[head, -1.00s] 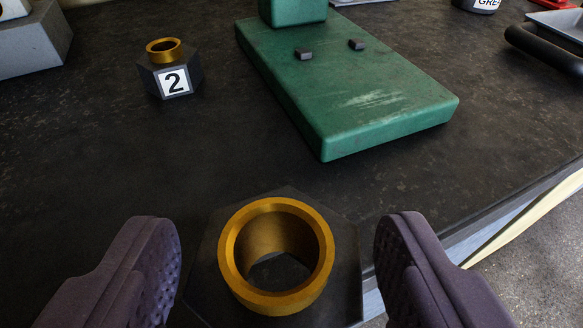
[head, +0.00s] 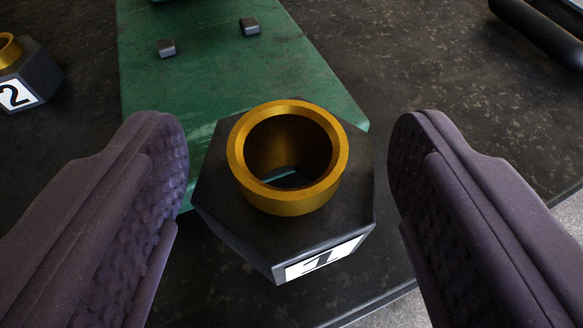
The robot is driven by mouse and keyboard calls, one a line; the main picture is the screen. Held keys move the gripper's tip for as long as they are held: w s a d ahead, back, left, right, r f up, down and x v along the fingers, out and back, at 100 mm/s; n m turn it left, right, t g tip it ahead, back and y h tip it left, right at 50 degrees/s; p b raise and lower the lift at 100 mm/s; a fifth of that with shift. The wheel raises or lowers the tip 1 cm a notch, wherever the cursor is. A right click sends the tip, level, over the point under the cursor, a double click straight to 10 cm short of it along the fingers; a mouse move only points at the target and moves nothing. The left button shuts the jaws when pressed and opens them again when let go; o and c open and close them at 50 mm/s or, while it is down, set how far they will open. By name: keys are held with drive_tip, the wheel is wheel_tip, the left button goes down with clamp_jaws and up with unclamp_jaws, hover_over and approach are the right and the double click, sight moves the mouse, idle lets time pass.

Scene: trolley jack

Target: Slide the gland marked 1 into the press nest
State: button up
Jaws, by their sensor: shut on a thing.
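The gland marked 1 (head: 235,222) is a dark hexagonal block with a brass collar on top and a white label low on its near side. My gripper (head: 290,150) is shut on it, one purple padded finger on each side. The gland covers part of the near end of the green press base (head: 230,75); whether it touches the base I cannot tell. No other nest feature is clear, and the press column is almost wholly out of view.
The gland marked 2 (head: 32,78) stands on the dark bench at the left edge. A black bar-like handle (head: 535,30) lies at the upper right.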

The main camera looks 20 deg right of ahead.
drive_tip(key=shift+w+a+f+b, duration=0.25)
drive_tip(key=shift+w+b, duration=0.4)
drive_tip(key=shift+w, duration=1.5)
drive_tip(key=shift+w+a+f+b, duration=0.2)
drive_tip(key=shift+w+b, duration=0.5)
drive_tip(key=shift+w, duration=1.4)
drive_tip(key=shift+w+a+f+b, duration=0.1)
drive_tip(key=shift+w+f+b, duration=0.4)
drive_tip(key=shift+w, duration=1.65)
drive_tip(key=shift+r, duration=0.2)
drive_tip(key=o, duration=1.6)
drive_tip(key=shift+c, duration=0.2)
drive_tip(key=shift+s, duration=0.1)
